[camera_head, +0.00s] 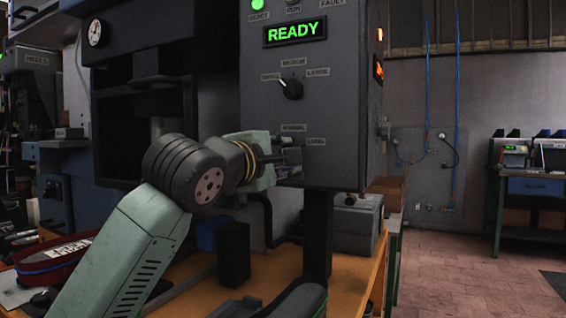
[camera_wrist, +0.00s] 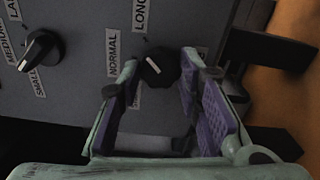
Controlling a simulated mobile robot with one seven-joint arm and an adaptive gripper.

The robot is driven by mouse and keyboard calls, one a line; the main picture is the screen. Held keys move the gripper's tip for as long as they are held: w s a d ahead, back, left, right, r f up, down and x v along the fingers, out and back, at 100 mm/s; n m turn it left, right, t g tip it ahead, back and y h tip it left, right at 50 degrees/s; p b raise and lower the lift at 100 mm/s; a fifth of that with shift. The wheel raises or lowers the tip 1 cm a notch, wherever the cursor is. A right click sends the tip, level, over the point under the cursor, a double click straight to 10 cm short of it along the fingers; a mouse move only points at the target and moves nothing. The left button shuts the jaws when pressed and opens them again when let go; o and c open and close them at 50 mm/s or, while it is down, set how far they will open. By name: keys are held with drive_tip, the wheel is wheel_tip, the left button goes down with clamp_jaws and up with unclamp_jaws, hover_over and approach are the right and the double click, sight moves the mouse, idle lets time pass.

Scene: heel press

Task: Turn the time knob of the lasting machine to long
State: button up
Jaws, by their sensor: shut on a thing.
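The time knob (camera_wrist: 160,68) is dark with a white pointer line, on the grey front panel of the lasting machine (camera_head: 330,105). My gripper (camera_wrist: 161,62) is shut on it, one purple-padded finger on each side. In the wrist view the pointer line slants to the upper left, toward the gap between the NORMAL label (camera_wrist: 112,52) and the LONG label (camera_wrist: 140,14). A third label beside the knob is partly covered by a finger. In the head view my gripper (camera_head: 292,157) reaches the panel from the left and hides the knob; the LONG label (camera_head: 316,142) shows just above right.
A second knob (camera_head: 291,88), among SMALL, MEDIUM and LARGE labels, sits above on the same panel and also shows in the wrist view (camera_wrist: 40,50). A green READY display (camera_head: 295,31) is lit. The orange bench top (camera_head: 345,285) lies below.

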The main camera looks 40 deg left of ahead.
drive_tip(key=shift+m, duration=0.6)
drive_tip(key=o, duration=1.1)
drive_tip(key=shift+o, duration=0.2)
drive_tip(key=v, duration=1.2)
